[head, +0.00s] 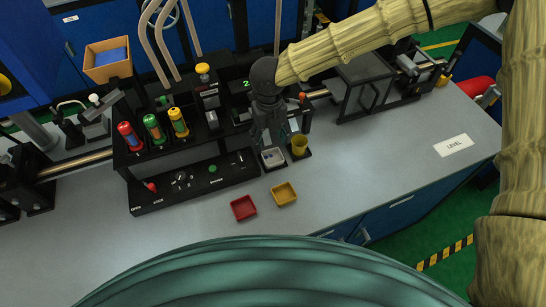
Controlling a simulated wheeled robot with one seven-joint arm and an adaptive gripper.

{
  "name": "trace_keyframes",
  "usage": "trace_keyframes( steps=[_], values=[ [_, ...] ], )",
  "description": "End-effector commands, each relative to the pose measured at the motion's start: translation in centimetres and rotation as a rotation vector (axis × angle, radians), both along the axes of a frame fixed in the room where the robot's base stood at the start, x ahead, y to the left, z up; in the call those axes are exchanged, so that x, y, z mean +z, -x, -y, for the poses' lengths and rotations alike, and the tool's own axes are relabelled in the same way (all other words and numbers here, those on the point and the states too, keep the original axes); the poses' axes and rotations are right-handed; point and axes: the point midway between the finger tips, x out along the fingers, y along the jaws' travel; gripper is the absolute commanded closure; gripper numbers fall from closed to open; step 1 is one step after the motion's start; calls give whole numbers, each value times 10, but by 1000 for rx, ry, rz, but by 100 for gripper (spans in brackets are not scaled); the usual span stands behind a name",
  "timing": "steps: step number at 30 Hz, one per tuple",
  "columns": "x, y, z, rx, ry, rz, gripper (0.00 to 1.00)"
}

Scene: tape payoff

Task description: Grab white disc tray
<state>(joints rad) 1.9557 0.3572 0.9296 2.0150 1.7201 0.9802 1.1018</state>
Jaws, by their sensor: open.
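A small white tray (272,158) sits at the front edge of the black equipment, on the grey worktop; I take it to be the white disc tray. My gripper (271,143) points down right above and behind it, with its fingers open. It looks empty. The fingers partly hide the back of the tray, and I cannot tell whether they touch it.
A red tray (243,208) and a yellow tray (284,194) lie on the worktop in front. A black control panel (195,182) with knobs is to the left, below several coloured bottles (153,127). The right worktop is clear around a LEVEL label (454,146).

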Motion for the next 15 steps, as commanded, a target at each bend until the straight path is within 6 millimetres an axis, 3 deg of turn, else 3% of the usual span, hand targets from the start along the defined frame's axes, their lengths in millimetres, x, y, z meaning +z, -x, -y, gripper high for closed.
trace_keyframes(
  steps=[9, 15],
  values=[
    [-34, 0, 0, -1, 1, -3, 41],
    [-46, 0, 1, 0, 0, -1, 41]
  ],
)
